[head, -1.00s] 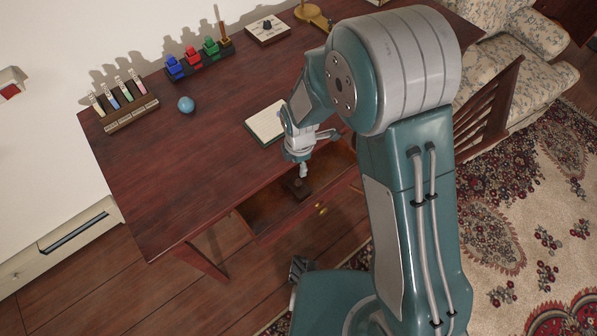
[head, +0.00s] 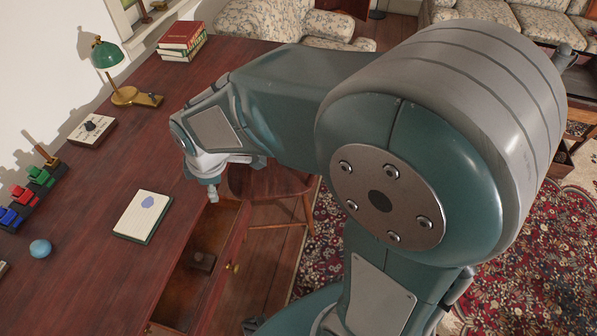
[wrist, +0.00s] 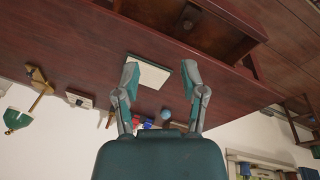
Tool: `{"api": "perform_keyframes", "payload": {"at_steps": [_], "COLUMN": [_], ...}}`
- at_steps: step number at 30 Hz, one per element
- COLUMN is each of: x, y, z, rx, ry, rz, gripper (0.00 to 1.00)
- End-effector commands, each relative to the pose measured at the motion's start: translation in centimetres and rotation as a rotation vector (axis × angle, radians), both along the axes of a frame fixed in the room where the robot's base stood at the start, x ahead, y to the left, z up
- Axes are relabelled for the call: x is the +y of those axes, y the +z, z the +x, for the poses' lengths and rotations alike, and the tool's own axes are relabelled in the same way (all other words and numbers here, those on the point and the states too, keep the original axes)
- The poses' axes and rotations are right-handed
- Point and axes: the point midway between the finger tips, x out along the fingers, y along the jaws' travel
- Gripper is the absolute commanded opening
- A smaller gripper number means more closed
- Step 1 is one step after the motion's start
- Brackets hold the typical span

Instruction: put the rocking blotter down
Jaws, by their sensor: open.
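The rocking blotter (head: 203,261), a small dark block, sits inside the open desk drawer (head: 180,292). It also shows as a dark shape in the drawer at the top of the wrist view (wrist: 190,19). My gripper (head: 212,195) is apart from the blotter, above the desk edge near the drawer's far end. In the wrist view my gripper (wrist: 160,70) has its two fingers spread with nothing held between them. A pad with a blue blot (head: 148,203) lies on the desk, left of my gripper.
A blue ball (head: 40,249) and a row of coloured stamps (head: 25,194) stand at the left. A switch box (head: 91,131), green lamp (head: 108,60) and books (head: 184,40) stand farther back. A wooden chair (head: 270,184) is beside the drawer. The desk's middle is mostly clear.

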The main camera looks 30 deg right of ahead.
Motion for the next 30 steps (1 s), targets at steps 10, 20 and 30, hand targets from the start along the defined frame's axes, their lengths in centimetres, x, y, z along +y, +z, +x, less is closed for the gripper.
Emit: {"api": "perform_keyframes", "payload": {"at_steps": [10,20,30], "x": [-8.0,-12.6,-13.2], "y": [8.5,11.8,12.0], "z": [-5.9,-12.5,-13.5], "rx": [-0.116,-0.204,-0.215], "ry": [-0.652,-1.172,-1.26], "rz": [0.168,0.347,0.379], "gripper": [0.54,0.54,0.54]}}
